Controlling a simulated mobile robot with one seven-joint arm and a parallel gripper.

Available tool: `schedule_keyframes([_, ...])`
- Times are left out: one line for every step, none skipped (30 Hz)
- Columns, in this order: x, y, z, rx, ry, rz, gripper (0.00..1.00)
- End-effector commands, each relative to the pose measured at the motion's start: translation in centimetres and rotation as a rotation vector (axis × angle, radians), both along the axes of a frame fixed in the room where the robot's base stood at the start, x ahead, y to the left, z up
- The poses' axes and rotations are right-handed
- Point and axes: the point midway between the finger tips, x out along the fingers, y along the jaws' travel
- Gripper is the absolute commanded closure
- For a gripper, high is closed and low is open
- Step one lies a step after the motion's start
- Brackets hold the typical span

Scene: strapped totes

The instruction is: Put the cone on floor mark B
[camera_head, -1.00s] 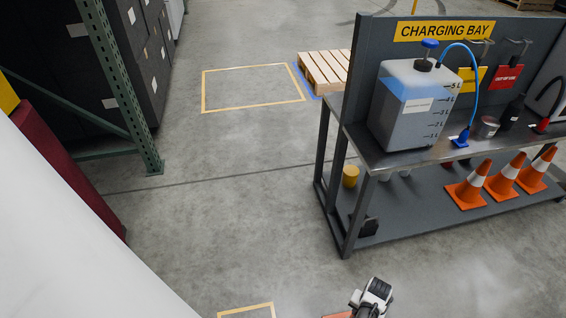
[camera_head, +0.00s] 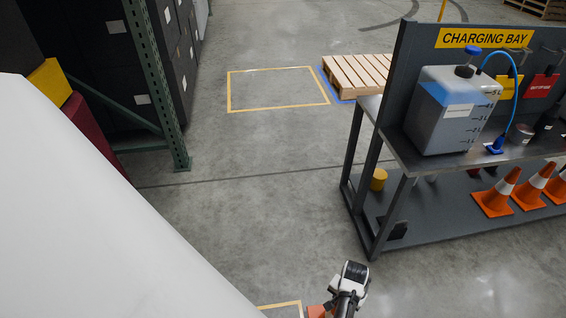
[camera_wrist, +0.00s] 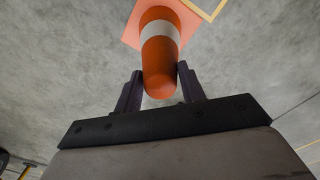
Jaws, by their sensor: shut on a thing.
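An orange cone with a white band (camera_wrist: 159,38) is between the two fingers of my gripper (camera_wrist: 160,85) in the wrist view, gripped near its tip. Its square orange base points away from the camera. In the head view my gripper (camera_head: 348,290) is at the bottom edge, and a bit of the orange cone (camera_head: 318,311) shows beside it. A yellow floor outline (camera_head: 283,304) lies at the bottom, mostly cut off. It also shows near the cone's base in the wrist view (camera_wrist: 208,10). No letter is readable on it.
A charging bay bench (camera_head: 440,205) stands at right, with several orange cones (camera_head: 497,194) on its lower shelf. Another yellow floor outline (camera_head: 277,108) lies farther back, beside a wooden pallet (camera_head: 357,76). A green rack (camera_head: 160,85) stands at left. Floor between is clear.

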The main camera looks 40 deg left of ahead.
Motion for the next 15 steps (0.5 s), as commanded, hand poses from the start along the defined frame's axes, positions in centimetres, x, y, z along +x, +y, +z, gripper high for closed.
schedule_keyframes([-0.7,1.9,1.0,0.002,-0.004,0.014,1.00])
schedule_keyframes([-1.1,2.9,1.5,0.001,-0.004,0.017,1.00])
schedule_keyframes([-1.8,4.2,2.3,0.002,-0.005,0.020,1.00])
schedule_keyframes([-2.3,5.1,2.8,0.002,-0.005,0.022,1.00])
schedule_keyframes([-2.9,6.0,3.4,0.002,-0.005,0.025,1.00])
schedule_keyframes([-3.7,7.2,4.1,0.003,-0.005,0.028,1.00])
schedule_keyframes([-4.4,8.1,4.7,0.002,-0.004,0.031,1.00])
schedule_keyframes([-5.0,8.9,5.2,0.003,-0.004,0.033,1.00])
schedule_keyframes([-5.9,9.9,5.9,0.003,-0.004,0.036,1.00])
schedule_keyframes([-6.6,10.7,6.5,0.003,-0.004,0.036,1.00])
schedule_keyframes([-7.3,11.4,7.0,0.003,-0.004,0.039,1.00])
schedule_keyframes([-8.2,12.3,7.7,0.004,-0.005,0.041,1.00])
schedule_keyframes([-8.9,12.8,8.1,0.003,-0.004,0.043,1.00])
schedule_keyframes([-9.5,13.3,8.6,0.004,-0.005,0.043,1.00])
schedule_keyframes([-10.4,13.9,9.1,0.003,-0.003,0.044,1.00])
